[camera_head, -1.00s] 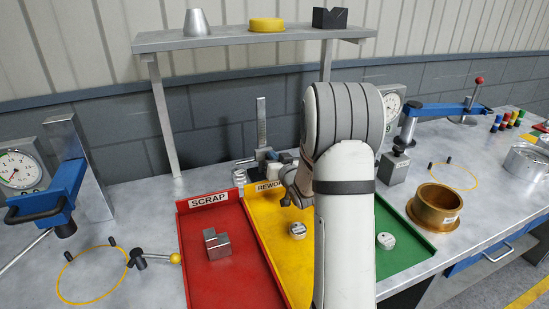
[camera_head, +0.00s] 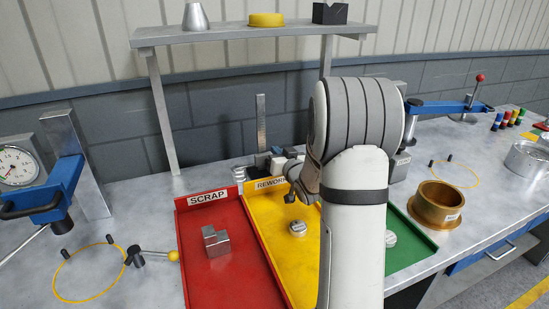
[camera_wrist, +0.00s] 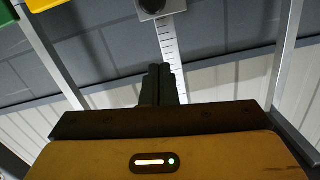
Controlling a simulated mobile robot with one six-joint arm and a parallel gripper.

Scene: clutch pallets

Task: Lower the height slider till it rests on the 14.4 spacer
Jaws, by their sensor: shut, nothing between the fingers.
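The height gauge's upright scale (camera_head: 261,122) stands at the back of the bench behind the yellow tray. Its slider is small and partly covered by my arm in the head view. In the wrist view, a grey block with a dark round knob (camera_wrist: 153,7), apparently the slider, sits at the top edge on the graduated scale (camera_wrist: 171,48). My gripper (camera_wrist: 161,70) is shut and empty, its fingertips apart from the block. Small metal blocks (camera_head: 241,173) stand left of the gauge; I cannot tell which is the 14.4 spacer.
The red scrap tray (camera_head: 207,268) holds a stepped metal block (camera_head: 216,241). The yellow rework tray (camera_head: 285,270) and green tray (camera_head: 424,240) each hold a round part. A shelf (camera_head: 250,37) overhangs the back. A brass ring (camera_head: 437,204) stands at right.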

